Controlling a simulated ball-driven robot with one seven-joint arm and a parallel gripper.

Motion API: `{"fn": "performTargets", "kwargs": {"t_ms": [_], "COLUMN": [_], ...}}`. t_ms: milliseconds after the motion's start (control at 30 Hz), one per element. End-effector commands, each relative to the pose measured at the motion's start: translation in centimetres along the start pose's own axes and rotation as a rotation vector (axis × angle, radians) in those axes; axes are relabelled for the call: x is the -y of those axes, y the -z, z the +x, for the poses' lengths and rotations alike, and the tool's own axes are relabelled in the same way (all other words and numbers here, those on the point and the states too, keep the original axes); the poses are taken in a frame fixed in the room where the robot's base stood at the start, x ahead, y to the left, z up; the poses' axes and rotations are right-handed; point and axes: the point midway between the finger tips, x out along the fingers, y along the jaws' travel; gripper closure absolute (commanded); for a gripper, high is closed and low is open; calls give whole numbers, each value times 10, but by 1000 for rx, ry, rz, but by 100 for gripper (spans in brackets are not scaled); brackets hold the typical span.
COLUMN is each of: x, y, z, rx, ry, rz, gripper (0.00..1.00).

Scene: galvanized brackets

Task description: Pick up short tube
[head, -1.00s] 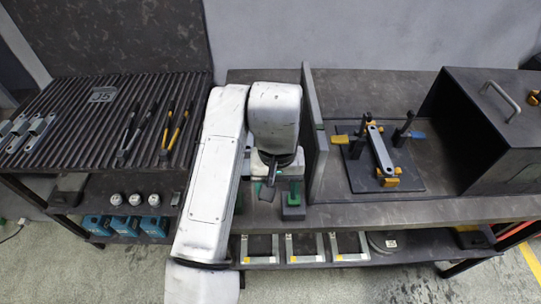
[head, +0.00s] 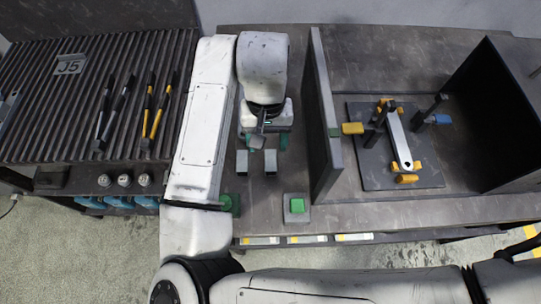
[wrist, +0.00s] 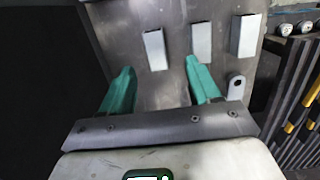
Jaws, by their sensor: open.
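Several pale grey short tubes lie on the dark bench. In the wrist view one tube (wrist: 154,48) lies ahead of the gap between my fingers, a second (wrist: 202,42) is ahead of the right finger, and a third (wrist: 245,35) is farther right. Two of them show in the head view, one on the right (head: 270,162) and one on the left (head: 242,162); my arm may hide the third. My gripper (wrist: 158,72) is open with green fingers and nothing between them. In the head view my gripper (head: 265,141) is just behind the tubes.
A grey plate with a hole (wrist: 235,88) lies beside my right finger in the wrist view. An upright divider (head: 325,120) stands right of my gripper, with a clamp fixture (head: 365,175) beyond. A green-topped block (head: 297,206) sits at the bench front. A ribbed tool rack (head: 45,110) is left.

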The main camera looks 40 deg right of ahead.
Motion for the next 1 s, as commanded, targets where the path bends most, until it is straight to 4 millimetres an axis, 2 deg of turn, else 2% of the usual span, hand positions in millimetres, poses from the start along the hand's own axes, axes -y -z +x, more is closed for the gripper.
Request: {"fn": "performTargets", "kwargs": {"t_ms": [100, 333, 600, 900, 1000], "x": [-1, -3, -7, -7, -7], "y": [0, 1, 4, 4, 4], "z": [14, 30, 66, 72, 72], "rx": [1, 1, 0, -2, -2], "ry": [-2, -1, -2, 0, 0], "rz": [-1, -1, 0, 1, 1], "gripper": [38, 38, 38, 38, 47]}}
